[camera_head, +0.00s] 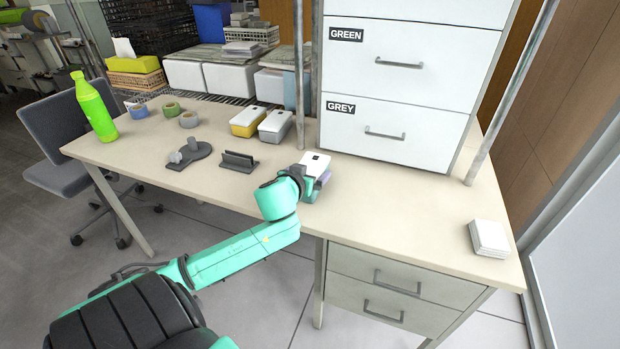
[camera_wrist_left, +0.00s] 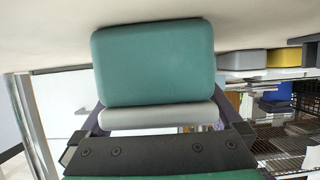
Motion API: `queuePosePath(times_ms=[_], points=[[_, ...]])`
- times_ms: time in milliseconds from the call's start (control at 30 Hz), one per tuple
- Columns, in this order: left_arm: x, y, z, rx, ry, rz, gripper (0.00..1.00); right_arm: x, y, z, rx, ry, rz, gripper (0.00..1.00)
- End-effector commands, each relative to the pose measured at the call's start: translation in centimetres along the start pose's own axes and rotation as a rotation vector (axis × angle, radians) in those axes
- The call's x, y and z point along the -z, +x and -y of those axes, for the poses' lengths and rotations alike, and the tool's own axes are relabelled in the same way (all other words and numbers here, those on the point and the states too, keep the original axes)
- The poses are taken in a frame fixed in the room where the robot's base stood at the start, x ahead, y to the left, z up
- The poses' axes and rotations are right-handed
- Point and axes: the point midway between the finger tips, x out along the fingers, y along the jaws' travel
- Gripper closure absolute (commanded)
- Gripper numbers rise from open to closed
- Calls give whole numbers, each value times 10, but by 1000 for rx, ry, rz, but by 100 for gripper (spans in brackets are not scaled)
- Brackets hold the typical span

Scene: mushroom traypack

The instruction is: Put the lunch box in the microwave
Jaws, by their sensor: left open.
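A lunch box with a white lid (camera_head: 316,162) stands on the desk in front of the drawer cabinet. Its teal body (camera_wrist_left: 152,65) and pale lid (camera_wrist_left: 158,117) fill the middle of the left wrist view, which is upside down. My left gripper (camera_head: 308,180) is at this box, with its open fingers on either side of it; whether they touch it is unclear. Two similar boxes, one yellow (camera_head: 246,124) and one grey (camera_head: 275,128), stand further back to the left. No microwave shows in either view. My right gripper is not in view.
The tall white cabinet (camera_head: 400,115) with drawers labelled GREEN and GREY stands just behind the box. A phone stand (camera_head: 238,161), tape rolls (camera_head: 189,119) and a green bottle (camera_head: 94,108) are at left. A white stack (camera_head: 489,237) lies at right; the desk between is clear.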

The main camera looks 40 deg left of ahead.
Motion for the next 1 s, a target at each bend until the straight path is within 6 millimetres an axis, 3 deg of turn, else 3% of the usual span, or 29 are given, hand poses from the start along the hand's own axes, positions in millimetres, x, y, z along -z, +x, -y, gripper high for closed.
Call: queuePosePath(times_ms=[67, 167, 300, 367, 567, 733, 867, 1000], points=[[0, 0, 0, 0, 0, 0, 0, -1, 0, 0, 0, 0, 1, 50], [0, -1, 0, -1, 0, 0, 34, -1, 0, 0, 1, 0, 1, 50], [0, -1, 0, -1, 0, 0, 88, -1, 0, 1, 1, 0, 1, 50], [1, -1, 0, -1, 1, -3, 100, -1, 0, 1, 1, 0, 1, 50], [2, -2, 0, -1, 1, -3, 100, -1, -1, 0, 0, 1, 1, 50], [18, -8, -1, -2, 1, -5, 100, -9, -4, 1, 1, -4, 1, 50], [51, -21, -1, -2, 0, -9, 100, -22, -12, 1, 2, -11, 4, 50], [103, -43, -1, -3, 0, -13, 100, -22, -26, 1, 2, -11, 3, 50]])
